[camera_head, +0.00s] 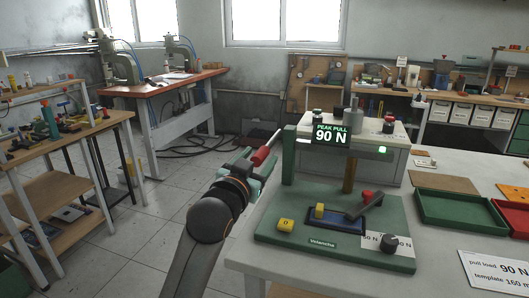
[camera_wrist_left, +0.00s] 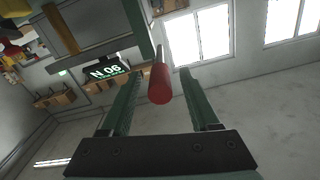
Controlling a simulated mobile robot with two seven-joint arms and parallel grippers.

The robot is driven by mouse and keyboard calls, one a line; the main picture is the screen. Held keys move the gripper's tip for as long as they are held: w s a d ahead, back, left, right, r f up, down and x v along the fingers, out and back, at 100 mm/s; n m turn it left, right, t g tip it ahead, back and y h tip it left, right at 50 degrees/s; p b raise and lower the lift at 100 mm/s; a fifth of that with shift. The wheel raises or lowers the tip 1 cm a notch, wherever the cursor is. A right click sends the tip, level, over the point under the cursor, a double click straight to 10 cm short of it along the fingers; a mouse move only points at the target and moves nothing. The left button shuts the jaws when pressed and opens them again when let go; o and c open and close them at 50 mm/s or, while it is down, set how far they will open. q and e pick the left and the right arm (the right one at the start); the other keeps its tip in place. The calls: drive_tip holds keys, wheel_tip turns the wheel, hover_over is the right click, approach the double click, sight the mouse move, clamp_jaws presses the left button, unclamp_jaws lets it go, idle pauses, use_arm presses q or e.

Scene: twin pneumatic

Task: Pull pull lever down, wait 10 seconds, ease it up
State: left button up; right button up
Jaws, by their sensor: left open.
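The pull lever has a red cylindrical grip (camera_head: 265,149) and sticks out to the left of a green test stand (camera_head: 288,157). The stand's display (camera_head: 331,134) reads "PEAK PULL 90 N", and a small green light (camera_head: 382,150) glows beside it. My left gripper (camera_head: 258,158) is open at the red grip. In the left wrist view the red grip (camera_wrist_left: 160,84) lies between the two spread fingers, with a gap visible on the right side. Whether either finger touches it I cannot tell. My right gripper is not in view.
The stand's green base (camera_head: 335,246) holds a yellow button (camera_head: 286,225), a blue tray and a dark lever with a red knob (camera_head: 367,196). A green tray (camera_head: 458,212) lies to the right on the white table. Open floor lies left of the table.

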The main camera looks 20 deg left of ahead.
sight(264, 147)
use_arm(q)
drive_tip(key=shift+w, duration=2.2)
drive_tip(key=shift+c, duration=0.4)
clamp_jaws()
